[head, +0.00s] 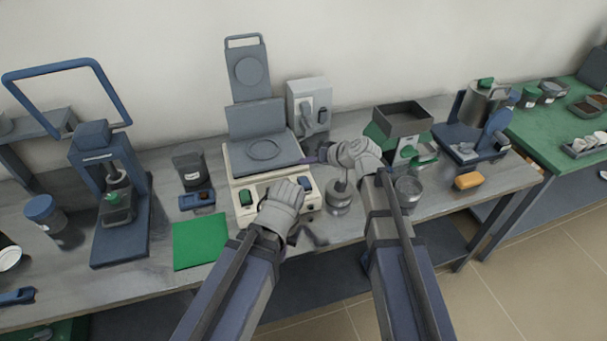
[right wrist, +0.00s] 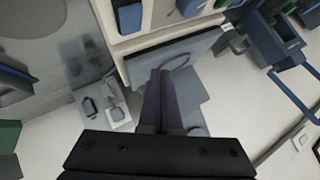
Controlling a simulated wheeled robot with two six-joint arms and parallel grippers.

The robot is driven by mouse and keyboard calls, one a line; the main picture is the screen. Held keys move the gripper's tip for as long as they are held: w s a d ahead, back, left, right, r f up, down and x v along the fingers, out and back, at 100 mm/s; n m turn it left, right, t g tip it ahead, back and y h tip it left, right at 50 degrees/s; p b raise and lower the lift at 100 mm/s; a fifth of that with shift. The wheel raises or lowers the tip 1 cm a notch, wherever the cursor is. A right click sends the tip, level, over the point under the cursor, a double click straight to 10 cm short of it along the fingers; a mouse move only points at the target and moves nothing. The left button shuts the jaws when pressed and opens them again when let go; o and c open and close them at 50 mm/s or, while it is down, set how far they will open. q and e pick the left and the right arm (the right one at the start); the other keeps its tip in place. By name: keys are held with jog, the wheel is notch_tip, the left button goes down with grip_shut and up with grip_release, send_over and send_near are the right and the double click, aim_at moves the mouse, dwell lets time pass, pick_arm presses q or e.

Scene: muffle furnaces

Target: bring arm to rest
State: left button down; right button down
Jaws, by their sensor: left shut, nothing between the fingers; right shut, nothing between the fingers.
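My left gripper (head: 285,193) is shut and empty, low over the front panel of the cream device (head: 233,183), between its green and blue buttons. I cannot tell if it touches the panel. My right gripper (head: 313,157) is shut and empty. Its purple fingers point left, by the right edge of the device's grey plate (head: 262,150). In the right wrist view its shut fingers (right wrist: 160,88) show over the grey plate (right wrist: 190,52), with nothing held.
A small metal pot (head: 339,201) stands just below my right gripper. A glass jar (head: 408,190) and a grey tray on a stand (head: 403,119) are to the right. A green mat (head: 200,243) and a blue press (head: 121,243) are to the left. The workbench is crowded.

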dwell(0.3)
jog(key=s+f+g+h, duration=0.1)
jog(key=s+f, duration=0.1)
jog(key=s, duration=0.4)
jog(key=s+f+n+g+h, duration=0.1)
jog(key=s+f+g+h, duration=0.1)
jog(key=s, duration=0.4)
jog(key=s+f+g+h, duration=0.2)
jog(key=s+f, duration=0.2)
jog(key=s, duration=0.2)
jog(key=shift+d+n, duration=0.1)
jog(key=shift+n, duration=0.3)
jog(key=s+d+g+h, duration=0.2)
jog(key=s+d+h, duration=0.2)
jog(key=s, duration=0.3)
jog(key=shift+s+d+f+h, duration=0.3)
jog(key=shift+s+d, duration=0.05)
jog(key=shift+d, duration=0.15)
